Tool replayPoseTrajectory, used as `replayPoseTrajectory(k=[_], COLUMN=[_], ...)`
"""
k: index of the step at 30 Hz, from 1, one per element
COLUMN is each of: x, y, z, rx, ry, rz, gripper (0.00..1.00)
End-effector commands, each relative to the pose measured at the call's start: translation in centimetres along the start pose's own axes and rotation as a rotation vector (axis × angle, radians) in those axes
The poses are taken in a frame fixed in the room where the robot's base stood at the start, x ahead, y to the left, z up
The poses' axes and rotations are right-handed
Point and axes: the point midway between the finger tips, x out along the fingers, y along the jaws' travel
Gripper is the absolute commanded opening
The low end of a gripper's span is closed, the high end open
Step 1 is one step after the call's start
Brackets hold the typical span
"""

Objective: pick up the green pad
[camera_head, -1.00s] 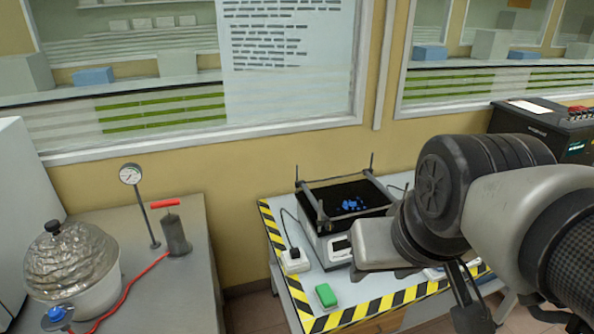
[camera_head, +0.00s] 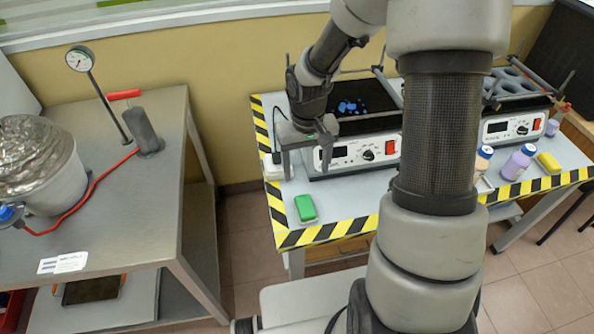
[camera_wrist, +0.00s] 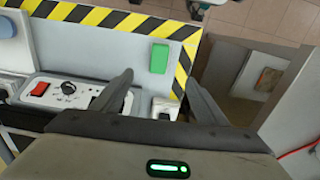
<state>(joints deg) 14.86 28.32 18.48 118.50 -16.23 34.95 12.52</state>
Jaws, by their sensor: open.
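The green pad (camera_head: 305,207) lies flat on the light table near its front left corner, just inside the yellow-black striped edge. In the wrist view the green pad (camera_wrist: 159,59) shows beyond the fingertips, between their lines and near the striped tape. My gripper (camera_head: 305,168) is open and empty, above the table behind the pad, in front of the left shaker. In the wrist view both fingers of my gripper (camera_wrist: 158,78) are spread apart. Nothing touches the pad.
The left shaker (camera_head: 350,155) stands close to my gripper; a second shaker (camera_head: 510,125) is to its right. Bottles (camera_head: 518,162) and a yellow pad (camera_head: 549,162) are at the table's right. A grey bench (camera_head: 80,220) with a foil-covered vessel stands left, across a floor gap.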

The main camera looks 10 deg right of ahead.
Motion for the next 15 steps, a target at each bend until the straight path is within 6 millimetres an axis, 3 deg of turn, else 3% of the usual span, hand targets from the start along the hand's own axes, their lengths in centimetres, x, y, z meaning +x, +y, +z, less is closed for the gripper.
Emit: replayPoseTrajectory(k=[7,15], x=[3.4,9.4], y=[-0.3,-0.3], z=[0.0,0.1], rx=[-0.001,-0.001], ry=[-0.014,-0.014], rz=[-0.011,-0.011], gripper=[0.67,0.67])
